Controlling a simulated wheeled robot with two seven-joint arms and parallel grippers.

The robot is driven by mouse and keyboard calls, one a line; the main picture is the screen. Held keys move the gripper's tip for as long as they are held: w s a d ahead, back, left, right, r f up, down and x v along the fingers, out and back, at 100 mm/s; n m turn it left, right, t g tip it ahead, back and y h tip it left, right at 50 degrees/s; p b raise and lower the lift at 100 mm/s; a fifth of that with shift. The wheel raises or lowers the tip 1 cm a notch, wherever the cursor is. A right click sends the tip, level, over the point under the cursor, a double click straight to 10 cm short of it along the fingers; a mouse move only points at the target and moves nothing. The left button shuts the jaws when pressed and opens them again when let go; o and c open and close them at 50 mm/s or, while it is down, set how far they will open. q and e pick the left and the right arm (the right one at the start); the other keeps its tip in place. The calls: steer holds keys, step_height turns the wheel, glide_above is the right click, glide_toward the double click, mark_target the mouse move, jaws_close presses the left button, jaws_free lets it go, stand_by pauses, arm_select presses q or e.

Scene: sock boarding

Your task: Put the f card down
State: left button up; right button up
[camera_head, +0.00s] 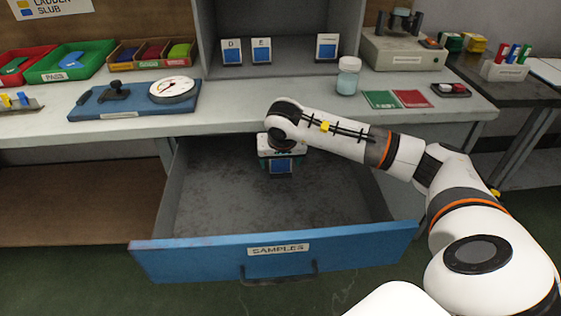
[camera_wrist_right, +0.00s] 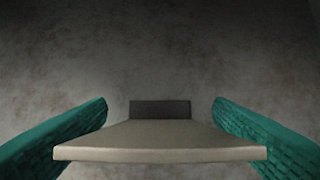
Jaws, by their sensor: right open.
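My right gripper (camera_head: 280,151) reaches down into the open drawer, and its jaws are open. In the right wrist view its two teal fingers (camera_wrist_right: 160,112) stand either side of a pale card (camera_wrist_right: 160,145), seen nearly edge-on. A dark block (camera_wrist_right: 160,108) shows at the card's far end. In the head view the card's blue face (camera_head: 281,167) shows just below the gripper; its letter is too small to read. I cannot tell whether the card touches the fingers or the drawer floor. My left gripper is not in view.
The blue-fronted drawer (camera_head: 200,258) labelled SAMPLES is pulled out, its grey floor otherwise bare. On the shelf above stand cards D (camera_head: 232,57) and E (camera_head: 262,56), and another card (camera_head: 327,52) farther right. A jar (camera_head: 348,76) stands on the bench near my arm.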

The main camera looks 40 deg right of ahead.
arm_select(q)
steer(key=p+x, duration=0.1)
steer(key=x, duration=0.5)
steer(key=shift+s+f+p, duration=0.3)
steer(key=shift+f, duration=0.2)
arm_select(e)
steer(key=v, duration=1)
steer(key=shift+r, duration=0.2)
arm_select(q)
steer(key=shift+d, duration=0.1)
arm_select(e)
steer(key=shift+s+a, duration=0.1)
